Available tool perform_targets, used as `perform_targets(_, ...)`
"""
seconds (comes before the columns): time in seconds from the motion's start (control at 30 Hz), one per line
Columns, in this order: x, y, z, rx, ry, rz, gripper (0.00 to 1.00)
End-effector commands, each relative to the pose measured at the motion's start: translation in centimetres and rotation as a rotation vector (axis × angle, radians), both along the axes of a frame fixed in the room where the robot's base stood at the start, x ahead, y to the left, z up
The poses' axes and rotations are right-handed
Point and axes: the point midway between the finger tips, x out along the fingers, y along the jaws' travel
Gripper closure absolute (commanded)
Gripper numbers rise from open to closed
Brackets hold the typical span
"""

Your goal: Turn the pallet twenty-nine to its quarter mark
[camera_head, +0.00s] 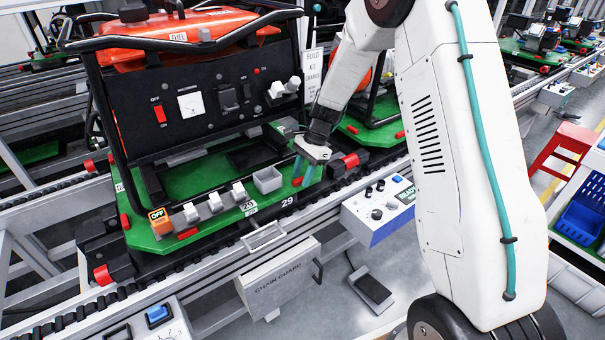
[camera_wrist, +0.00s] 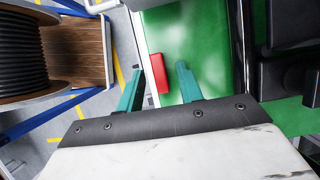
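Pallet twenty-nine (camera_head: 215,175) is a green plate on the conveyor, with a white "29" on its front edge. It carries a black-panelled orange machine (camera_head: 215,105). My gripper (camera_head: 304,180) points down over the pallet's right front corner, its teal fingers apart. A small red block (camera_head: 297,181) shows beside the fingers. In the wrist view, the gripper (camera_wrist: 160,70) has its fingers on either side of the red block (camera_wrist: 155,82) at the green pallet's (camera_wrist: 205,40) edge. Whether they touch it I cannot tell. I cannot make out a quarter mark.
Black stops with red ends (camera_head: 350,160) sit at the pallet's corners. The conveyor rail (camera_head: 75,318) runs along the front. A control box (camera_head: 380,208) and chain guard (camera_head: 277,278) hang below it. A cable reel (camera_wrist: 22,55) appears left in the wrist view.

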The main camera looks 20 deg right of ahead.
Motion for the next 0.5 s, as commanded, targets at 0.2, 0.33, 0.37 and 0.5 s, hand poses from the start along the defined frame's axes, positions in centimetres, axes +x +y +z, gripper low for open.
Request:
perform_targets(0.2, 0.1, -0.3, 0.6, 0.000, -0.001, 0.000, 0.64)
perform_targets(0.33, 0.3, -1.0, 2.4, 0.000, -0.003, 0.000, 0.64)
perform_targets(0.37, 0.3, -1.2, 2.9, 0.000, -0.003, -0.001, 0.64)
perform_targets(0.5, 0.6, -2.1, 5.1, -0.001, -0.003, -0.001, 0.64)
